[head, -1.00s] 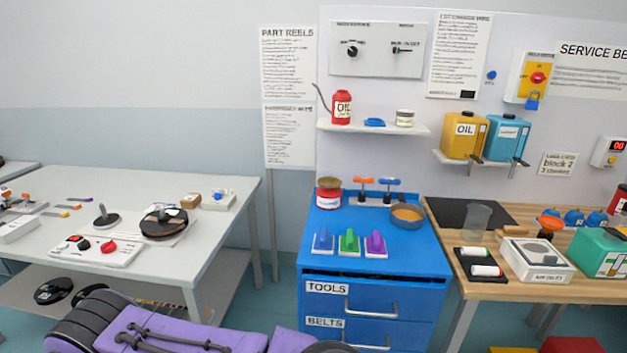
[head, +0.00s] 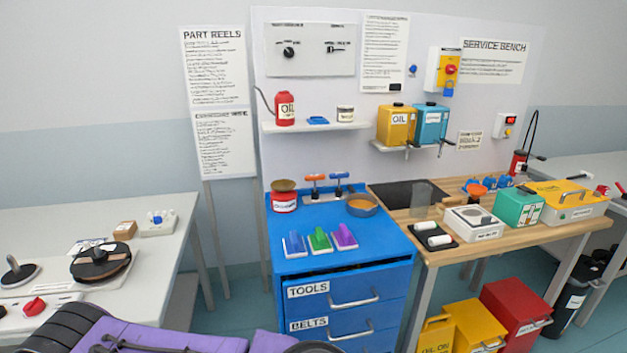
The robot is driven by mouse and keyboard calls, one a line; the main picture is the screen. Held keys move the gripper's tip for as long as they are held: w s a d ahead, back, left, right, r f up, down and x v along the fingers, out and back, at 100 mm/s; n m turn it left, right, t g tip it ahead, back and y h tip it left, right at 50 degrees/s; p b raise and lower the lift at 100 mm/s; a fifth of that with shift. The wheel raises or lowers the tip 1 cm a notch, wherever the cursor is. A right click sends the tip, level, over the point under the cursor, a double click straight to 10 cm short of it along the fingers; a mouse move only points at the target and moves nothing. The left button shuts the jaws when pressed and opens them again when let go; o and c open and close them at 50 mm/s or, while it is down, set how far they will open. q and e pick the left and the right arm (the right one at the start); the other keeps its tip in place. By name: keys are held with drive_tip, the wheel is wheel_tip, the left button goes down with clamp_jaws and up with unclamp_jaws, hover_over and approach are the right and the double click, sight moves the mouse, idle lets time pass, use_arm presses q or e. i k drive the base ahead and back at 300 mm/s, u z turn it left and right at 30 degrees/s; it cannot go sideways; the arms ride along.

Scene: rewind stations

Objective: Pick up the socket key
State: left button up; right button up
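Two T-handled tools stand upright in a small holder at the back of the blue cabinet (head: 398,250). One has an orange handle (head: 315,177) and the other a blue handle (head: 339,175). They look like socket keys, but I cannot tell which one is meant. Their lower ends are hidden in the holder. My purple arm shows along the bottom left edge, in front of the cabinet. Neither gripper is in view.
A red tin (head: 284,202), a bowl (head: 362,206) and blue, green and purple handled blocks (head: 319,239) share the cabinet top. The wooden bench (head: 425,215) stands right; a grey table (head: 165,245) stands left. Red and yellow bins (head: 516,310) sit below the bench.

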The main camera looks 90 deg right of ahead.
sight(312, 178)
drive_tip(key=z, duration=2.65)
